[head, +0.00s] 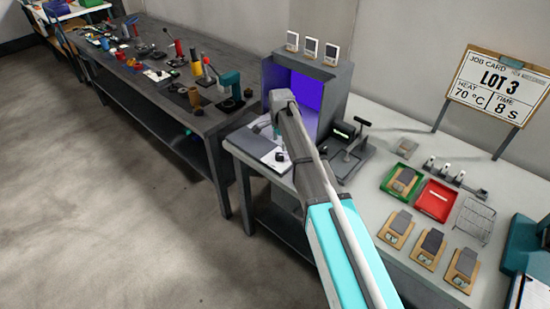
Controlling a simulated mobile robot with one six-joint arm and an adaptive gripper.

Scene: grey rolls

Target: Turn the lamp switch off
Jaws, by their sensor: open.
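A grey open-fronted box (338,84) stands at the back left of the pale bench, and its inside glows violet-blue, so a lamp in it looks lit. I cannot make out which part is the lamp switch. My arm reaches from the bottom right up to the front of this box and covers part of its opening. My gripper cannot be made out; the far end of my arm hides that spot. Small dark and pale parts show beside and below the arm's end, too small to tell apart.
Three small white-framed cards (310,47) stand on the box. A black lever device (352,143) is to its right. A green tray (388,186), a red tray (420,208) and a wire rack (474,219) lie further right. A job card (498,88) stands behind. A cluttered dark bench (150,100) is left.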

